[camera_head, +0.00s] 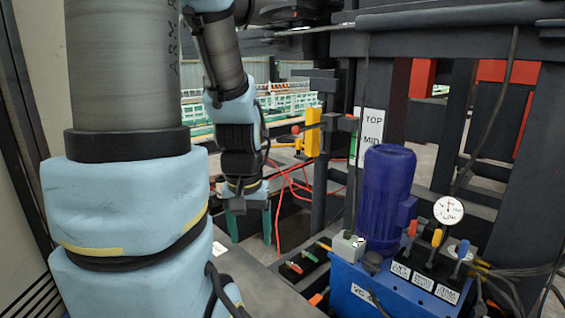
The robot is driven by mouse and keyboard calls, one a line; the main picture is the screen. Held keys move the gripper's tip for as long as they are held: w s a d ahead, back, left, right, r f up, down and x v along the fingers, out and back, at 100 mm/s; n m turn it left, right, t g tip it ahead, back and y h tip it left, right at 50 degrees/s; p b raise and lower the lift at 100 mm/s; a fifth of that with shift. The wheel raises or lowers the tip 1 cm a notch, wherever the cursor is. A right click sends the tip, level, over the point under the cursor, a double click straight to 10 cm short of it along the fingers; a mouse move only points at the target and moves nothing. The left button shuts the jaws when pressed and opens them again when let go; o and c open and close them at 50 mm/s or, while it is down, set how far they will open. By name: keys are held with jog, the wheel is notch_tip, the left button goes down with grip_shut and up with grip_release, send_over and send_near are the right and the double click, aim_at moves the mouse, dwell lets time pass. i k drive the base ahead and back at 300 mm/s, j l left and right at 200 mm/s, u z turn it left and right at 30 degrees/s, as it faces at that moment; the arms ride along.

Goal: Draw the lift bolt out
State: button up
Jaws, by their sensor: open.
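My gripper (249,226) hangs below my arm left of centre, with its two green fingers pointing down and spread apart. Nothing shows between them. A yellow block (313,132) is fixed beside the dark upright post, to the right of and above my gripper. A short rod with a red-orange knob (296,130) sticks out of the block's left side. It may be the lift bolt, but it is too small to tell. The gripper is well apart from it. A white sign (370,137) reading TOP and MID is on the post to the right.
A blue hydraulic unit with a motor (385,197), a gauge (448,209) and coloured levers (437,238) stands at the right front. A dark post (323,165) rises behind. Red cables (284,190) hang near the gripper. A grey surface (268,292) lies in front.

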aim_at(295, 129)
jog(key=i+j+u, duration=0.25)
jog(key=i+j, duration=0.15)
jog(key=i+j+u, duration=0.25)
jog(key=i, duration=0.25)
jog(key=j, duration=0.05)
